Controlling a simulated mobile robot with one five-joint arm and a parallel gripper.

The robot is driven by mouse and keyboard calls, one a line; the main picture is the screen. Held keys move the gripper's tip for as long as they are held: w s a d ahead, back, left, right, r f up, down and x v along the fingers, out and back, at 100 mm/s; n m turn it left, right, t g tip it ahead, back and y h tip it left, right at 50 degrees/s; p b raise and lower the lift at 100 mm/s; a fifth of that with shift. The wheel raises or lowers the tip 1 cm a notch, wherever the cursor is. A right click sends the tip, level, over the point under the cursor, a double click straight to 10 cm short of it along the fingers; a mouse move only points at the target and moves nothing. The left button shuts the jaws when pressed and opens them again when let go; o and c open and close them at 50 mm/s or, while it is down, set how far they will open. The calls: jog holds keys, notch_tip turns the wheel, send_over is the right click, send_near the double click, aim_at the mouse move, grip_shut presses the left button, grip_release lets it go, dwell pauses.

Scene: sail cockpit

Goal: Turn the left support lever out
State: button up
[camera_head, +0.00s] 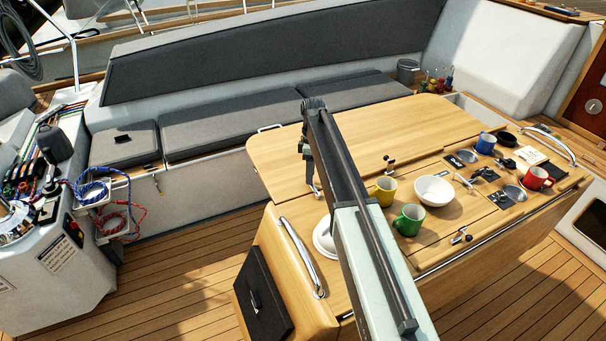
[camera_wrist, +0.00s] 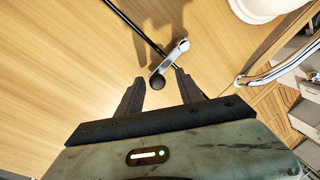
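A support lever (camera_wrist: 172,56) shows in the wrist view as a short silver arm with a round black knob (camera_wrist: 157,82) at its near end. A thin black rod runs from the lever toward the upper left over the wooden table (camera_wrist: 70,60). My gripper (camera_wrist: 159,76) is open, with one dark finger on each side of the knob. Gaps show between the knob and both fingers. In the head view my gripper (camera_head: 317,188) hangs low at the table's (camera_head: 280,170) left part, and my arm hides much of the area around it.
A chrome handrail (camera_head: 300,258) runs along the table's left end. A white dish (camera_head: 323,238) lies partly behind my arm. Yellow (camera_head: 385,190) and green (camera_head: 408,220) mugs and a white bowl (camera_head: 434,190) stand to the right. The tabletop behind is clear.

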notch_tip(320, 180, up, 8)
jog(key=w+p, duration=0.1)
jog(key=p, duration=0.6)
jog(key=shift+w+f+p, duration=0.2)
jog(key=shift+w+p, duration=0.1)
jog(key=shift+d, duration=0.1)
